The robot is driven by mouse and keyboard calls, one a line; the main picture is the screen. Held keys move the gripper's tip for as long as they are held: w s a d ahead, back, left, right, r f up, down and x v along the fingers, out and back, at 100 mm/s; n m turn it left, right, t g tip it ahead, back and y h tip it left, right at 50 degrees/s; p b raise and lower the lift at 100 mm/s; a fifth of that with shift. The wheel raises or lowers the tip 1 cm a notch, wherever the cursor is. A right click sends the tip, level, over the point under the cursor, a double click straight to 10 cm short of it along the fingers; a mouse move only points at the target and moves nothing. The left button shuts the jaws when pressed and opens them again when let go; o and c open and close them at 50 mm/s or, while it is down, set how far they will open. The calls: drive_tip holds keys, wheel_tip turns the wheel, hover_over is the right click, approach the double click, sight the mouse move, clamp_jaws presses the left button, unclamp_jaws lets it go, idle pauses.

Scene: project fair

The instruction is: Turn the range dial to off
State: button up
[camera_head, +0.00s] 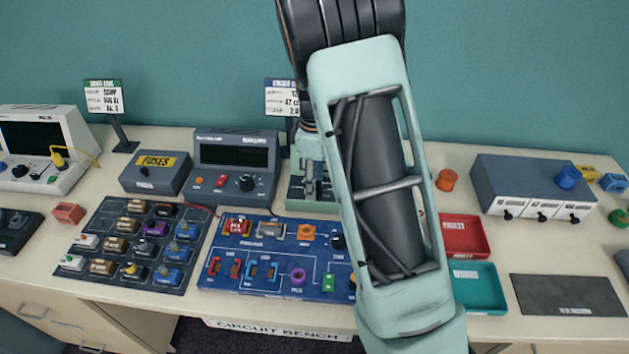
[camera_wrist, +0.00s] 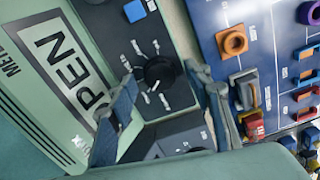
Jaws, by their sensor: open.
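The range dial (camera_wrist: 160,73) is a round black knob with a pointer on the green meter (camera_wrist: 72,62) in the wrist view. White marks ring it; they are too small to read. The meter's display (camera_wrist: 68,60) reads "OPEN". My gripper (camera_wrist: 161,76) is open, with one finger on each side of the dial. Whether the fingers touch it I cannot tell. In the head view the meter (camera_head: 312,206) is largely hidden behind my arm, and the dial is not clearly visible.
A blue circuit board (camera_head: 240,278) lies close beside the meter. A dark instrument (camera_head: 235,153) with its own black knob stands to the left. Red (camera_head: 465,252) and teal (camera_head: 492,300) trays lie to the right. A blue button (camera_wrist: 134,11) sits on the meter.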

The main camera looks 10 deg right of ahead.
drive_tip(key=shift+f, duration=0.15)
drive_tip(key=shift+c, duration=0.4)
drive_tip(key=c, duration=1.1)
drive_tip(key=shift+o, duration=0.2)
drive_tip(key=shift+m, duration=0.3)
drive_tip(key=m+b, duration=0.1)
drive_tip(key=m, duration=0.2)
drive_tip(key=shift+m, duration=1.6)
